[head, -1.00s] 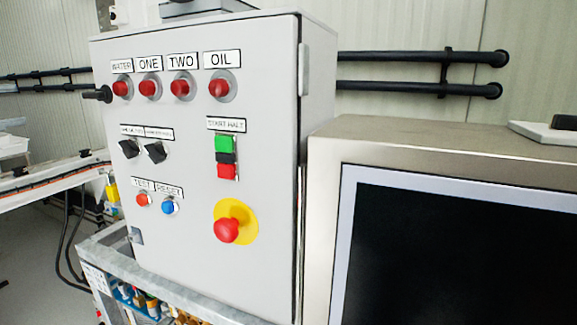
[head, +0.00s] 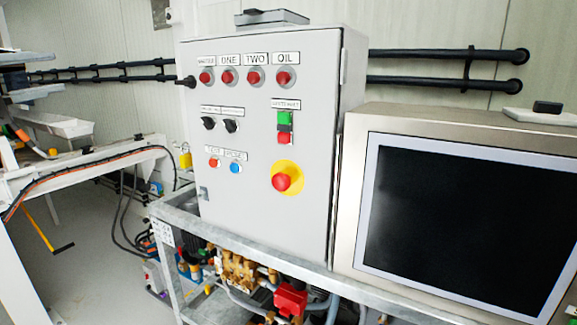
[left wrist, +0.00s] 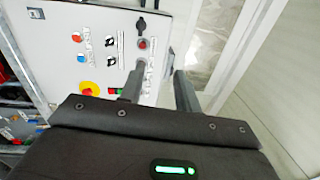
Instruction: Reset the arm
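My left gripper (left wrist: 156,68) shows in the left wrist view. Its two dark fingers stand apart with a gap between them, and I see nothing held. Beyond them is the grey control cabinet (head: 250,215), turned on its side in that view (left wrist: 60,12); the fingers cover part of its panel. In the head view the cabinet stands upright, with a row of red lamps, two black switches, an orange-red button, a blue button (head: 236,169), green and red buttons, and a red emergency stop (head: 281,182) on yellow. I cannot make out either gripper clearly in the head view.
A dark-screened monitor (head: 465,215) in a metal housing stands right of the cabinet. A metal frame (head: 250,245) carries both, with brass pump parts (head: 240,268) below. White beams (head: 90,165) with cables stand at left. Black pipes (head: 430,82) run along the wall.

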